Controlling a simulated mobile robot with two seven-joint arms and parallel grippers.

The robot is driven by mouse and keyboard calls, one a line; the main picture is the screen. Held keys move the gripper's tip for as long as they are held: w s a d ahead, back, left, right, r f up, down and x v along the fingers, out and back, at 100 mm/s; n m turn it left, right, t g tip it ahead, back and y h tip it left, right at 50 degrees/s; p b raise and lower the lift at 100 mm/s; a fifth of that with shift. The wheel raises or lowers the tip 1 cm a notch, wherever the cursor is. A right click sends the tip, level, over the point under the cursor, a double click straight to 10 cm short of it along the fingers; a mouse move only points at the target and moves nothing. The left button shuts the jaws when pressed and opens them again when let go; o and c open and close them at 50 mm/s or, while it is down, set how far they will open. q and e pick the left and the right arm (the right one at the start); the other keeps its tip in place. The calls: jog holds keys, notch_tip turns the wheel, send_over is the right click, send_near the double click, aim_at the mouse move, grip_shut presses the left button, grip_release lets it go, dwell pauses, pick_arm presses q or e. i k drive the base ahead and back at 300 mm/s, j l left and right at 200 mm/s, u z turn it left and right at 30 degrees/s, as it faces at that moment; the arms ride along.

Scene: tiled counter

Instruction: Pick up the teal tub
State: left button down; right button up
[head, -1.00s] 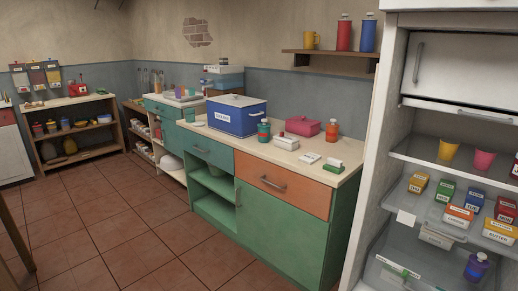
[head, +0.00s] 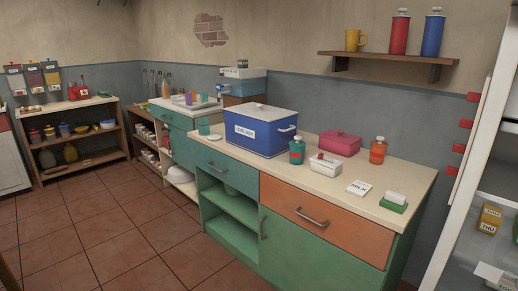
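A teal jar with a red band and pale cap (head: 296,152) stands right of the cool box. Neither of my grippers is in view.
The lidded blue cool box (head: 262,130), a pink lidded dish (head: 340,144), an orange jar (head: 377,151), a white-and-red container (head: 325,164) and a milk-labelled item (head: 358,188) occupy the counter. A fridge (head: 462,250) stands at right. The tiled floor (head: 95,230) at left is clear.

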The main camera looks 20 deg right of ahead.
aim_at(296, 154)
jog(key=i+j, duration=0.15)
jog(key=i, duration=1.2)
jog(key=i+j+z, duration=0.15)
jog(key=i+z, duration=0.25)
jog(key=i+j+z, duration=0.2)
jog(key=i+z, duration=0.25)
jog(key=i+j+z, duration=0.2)
jog(key=j+z, duration=0.2)
jog(key=i+j+z, duration=0.4)
jog(key=k, duration=0.1)
